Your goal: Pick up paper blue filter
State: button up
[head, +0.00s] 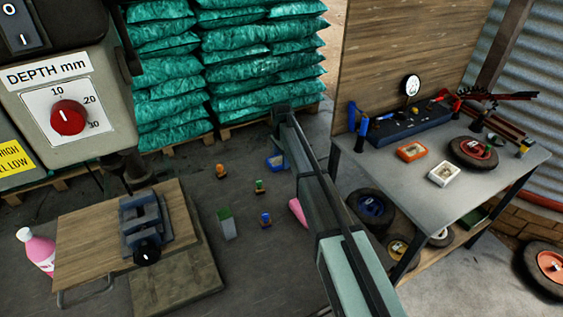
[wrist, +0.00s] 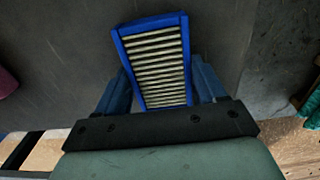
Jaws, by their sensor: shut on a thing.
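The paper blue filter (wrist: 153,62) is a rectangular panel with a blue frame and cream pleats. In the wrist view it sits between the two blue-grey fingers of my gripper (wrist: 161,88), which are shut on its sides. In the head view the blue filter (head: 275,162) shows at the far end of my arm, left of it on the dark floor area. My gripper (head: 281,112) is mostly hidden behind the arm there. I cannot tell whether the filter touches the floor.
A workbench (head: 449,205) stands right. Stacked green sacks (head: 255,75) are behind. A drill-press table (head: 95,230) is left.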

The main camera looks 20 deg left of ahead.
jog(key=shift+c, duration=0.9)
